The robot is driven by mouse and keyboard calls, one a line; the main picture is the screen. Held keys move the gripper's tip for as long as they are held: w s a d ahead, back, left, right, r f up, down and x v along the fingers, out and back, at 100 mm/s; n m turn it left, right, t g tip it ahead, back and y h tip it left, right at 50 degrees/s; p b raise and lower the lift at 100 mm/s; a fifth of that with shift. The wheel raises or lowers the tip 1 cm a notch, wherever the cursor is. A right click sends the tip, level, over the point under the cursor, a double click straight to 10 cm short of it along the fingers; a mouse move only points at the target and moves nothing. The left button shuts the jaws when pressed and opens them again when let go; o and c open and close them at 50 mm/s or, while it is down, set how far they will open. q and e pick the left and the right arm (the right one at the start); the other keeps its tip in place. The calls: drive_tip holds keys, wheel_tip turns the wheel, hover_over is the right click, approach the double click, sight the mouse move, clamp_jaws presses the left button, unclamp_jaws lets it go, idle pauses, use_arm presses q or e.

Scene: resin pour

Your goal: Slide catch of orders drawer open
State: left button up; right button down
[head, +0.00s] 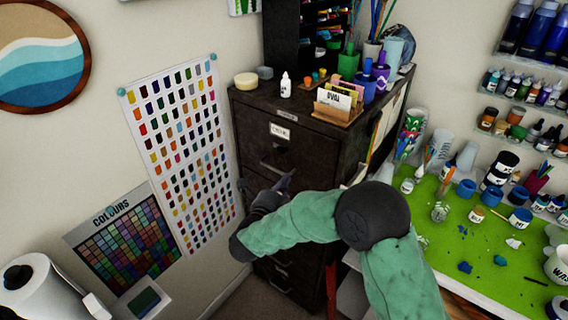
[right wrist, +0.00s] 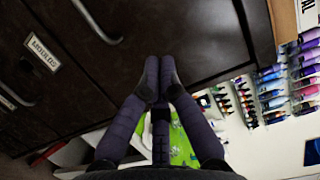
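A dark brown metal drawer cabinet (head: 262,150) stands against the wall in the head view. Its top drawer has a white label (head: 281,132), too small to read surely, and a handle below it. The right wrist view shows the drawer fronts (right wrist: 205,35) close up, with a curved handle (right wrist: 97,22) and a label holder (right wrist: 42,52) whose text is hard to read. My right gripper (head: 286,182) is in front of the upper drawers. In the right wrist view its fingertips (right wrist: 159,66) are together with nothing between them. The catch cannot be made out. My left gripper is out of view.
A card holder (head: 338,112), a small white bottle (head: 286,86) and several pots stand on the cabinet top. To the right, a green work surface (head: 480,255) holds several cups and jars. Colour charts (head: 180,150) hang on the left wall. A paper roll (head: 45,285) is at lower left.

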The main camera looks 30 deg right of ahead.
sight(290, 150)
drive_tip(key=b+x, duration=0.1)
drive_tip(key=x, duration=0.8)
drive_tip(key=shift+w+d+f, duration=0.1)
drive_tip(key=shift+w+d, duration=0.1)
drive_tip(key=shift+d, duration=0.15)
drive_tip(key=w, duration=0.1)
drive_tip(key=w+a, duration=0.1)
drive_tip(key=w, duration=0.1)
drive_tip(key=shift+a, duration=0.15)
drive_tip(key=shift+w+a, duration=0.15)
drive_tip(key=shift+w, duration=0.25)
